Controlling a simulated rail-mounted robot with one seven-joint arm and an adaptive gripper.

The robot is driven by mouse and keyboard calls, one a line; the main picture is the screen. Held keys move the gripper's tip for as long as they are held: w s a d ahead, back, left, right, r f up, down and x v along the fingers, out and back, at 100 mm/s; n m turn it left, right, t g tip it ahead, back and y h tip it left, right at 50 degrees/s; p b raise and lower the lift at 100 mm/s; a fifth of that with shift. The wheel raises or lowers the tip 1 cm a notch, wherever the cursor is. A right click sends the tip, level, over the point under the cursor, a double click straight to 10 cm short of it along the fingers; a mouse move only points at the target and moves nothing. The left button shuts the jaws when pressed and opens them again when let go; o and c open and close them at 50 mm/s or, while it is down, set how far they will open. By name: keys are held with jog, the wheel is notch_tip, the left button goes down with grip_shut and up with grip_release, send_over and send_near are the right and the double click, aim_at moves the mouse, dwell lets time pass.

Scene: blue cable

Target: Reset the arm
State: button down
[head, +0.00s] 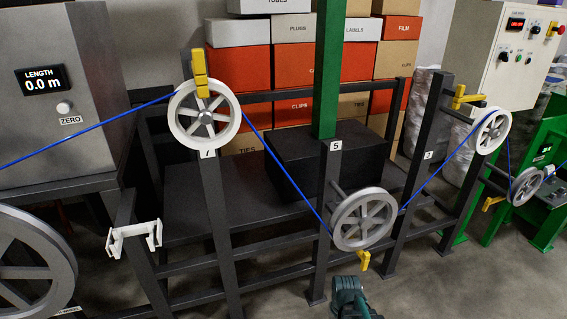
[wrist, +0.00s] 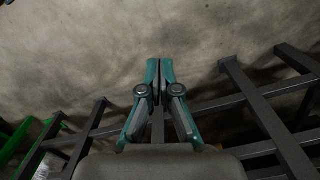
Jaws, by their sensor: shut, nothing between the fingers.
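My gripper (wrist: 160,68) shows in the wrist view with its two teal fingers together at the tips and nothing between them. It points at bare grey floor or wall, clear of the dark frame bars. In the head view a teal part of my arm (head: 349,296) shows at the bottom edge, below the wheel marked 5. The blue cable (head: 283,170) runs from the left over a high white wheel (head: 204,114), under a low grey wheel (head: 363,219), then up to a white wheel (head: 491,131) at the right. My gripper is not touching the cable in view.
A dark metal frame (head: 222,235) carries the wheels. Yellow latches (head: 201,73) sit by them. A white bracket (head: 133,237) is at the left. A grey cabinet (head: 90,99) reads LENGTH 0.0 m. A green post (head: 329,70) rises mid-frame. Boxes stand behind.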

jog(key=s+f+g, duration=0.3)
jog(key=s+f, duration=0.5)
jog(key=s, duration=0.5)
jog(key=s+f+g, duration=0.3)
jog(key=s+f, duration=0.5)
jog(key=s, duration=0.6)
jog(key=shift+s+a+f, duration=0.15)
jog(key=shift+s+f, duration=0.15)
jog(key=shift+f, duration=0.1)
